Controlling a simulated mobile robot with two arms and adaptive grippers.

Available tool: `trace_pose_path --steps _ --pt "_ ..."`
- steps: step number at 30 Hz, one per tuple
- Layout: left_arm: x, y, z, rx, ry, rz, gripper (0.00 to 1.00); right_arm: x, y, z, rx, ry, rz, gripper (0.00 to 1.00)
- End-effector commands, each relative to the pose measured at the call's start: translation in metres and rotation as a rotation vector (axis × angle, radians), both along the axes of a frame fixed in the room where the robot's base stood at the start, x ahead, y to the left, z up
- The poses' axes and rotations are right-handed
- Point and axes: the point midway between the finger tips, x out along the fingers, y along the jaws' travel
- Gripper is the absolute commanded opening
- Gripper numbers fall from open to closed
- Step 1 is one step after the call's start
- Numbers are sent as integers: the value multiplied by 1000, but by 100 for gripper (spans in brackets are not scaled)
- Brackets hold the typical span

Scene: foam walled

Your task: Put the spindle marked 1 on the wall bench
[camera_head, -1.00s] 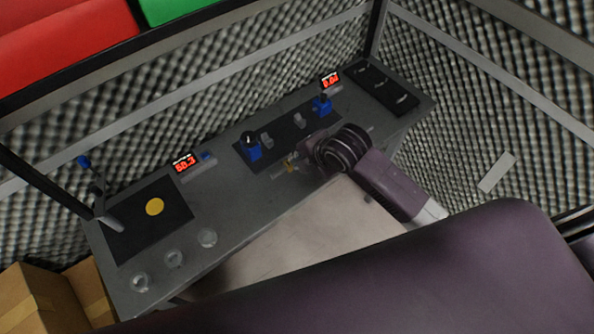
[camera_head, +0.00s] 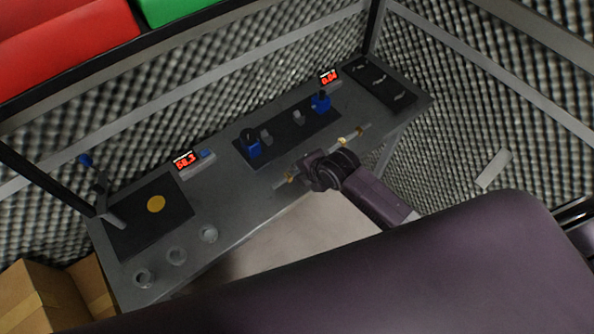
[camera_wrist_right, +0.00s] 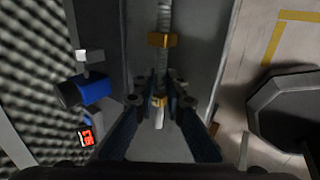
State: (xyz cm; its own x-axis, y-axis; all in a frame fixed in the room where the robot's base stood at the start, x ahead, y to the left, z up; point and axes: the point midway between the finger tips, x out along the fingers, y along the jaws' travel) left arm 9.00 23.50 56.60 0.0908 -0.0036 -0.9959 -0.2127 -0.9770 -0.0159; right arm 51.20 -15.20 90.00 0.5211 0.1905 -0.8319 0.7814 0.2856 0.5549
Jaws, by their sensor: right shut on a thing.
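A long thin grey spindle (camera_head: 352,134) with gold collars is held by my right gripper (camera_head: 303,170) over the front edge of the grey bench (camera_head: 232,205). In the right wrist view the spindle (camera_wrist_right: 163,18) runs up between the fingers. There my right gripper (camera_wrist_right: 160,90) is shut on it near one gold collar. No number on the spindle can be read. I cannot tell whether the spindle touches the bench. Two blue holders (camera_head: 253,148) (camera_head: 320,103) stand on a dark mat (camera_head: 285,140) behind the gripper. My left gripper is not in view.
Red displays (camera_head: 184,160) (camera_head: 329,77) stand along the back. A dark pad (camera_head: 135,225) with a yellow disc (camera_head: 156,204) and clear round cups (camera_head: 177,256) are at the left end. A black tray (camera_head: 384,86) lies at the right end. Foam walls enclose the bench; cardboard boxes (camera_head: 40,300) stand lower left.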

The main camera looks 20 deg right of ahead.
Motion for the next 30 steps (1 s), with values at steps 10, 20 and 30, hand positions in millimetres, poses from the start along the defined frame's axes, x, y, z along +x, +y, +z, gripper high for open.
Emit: trace_pose_path --steps 10,20,30 --pt "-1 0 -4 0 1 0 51 1 0 -9 0 -1 1 0" --pt "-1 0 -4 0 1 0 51 -1 0 -11 -1 5 1 28" --pt "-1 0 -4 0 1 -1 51 -1 0 -10 0 3 1 28"
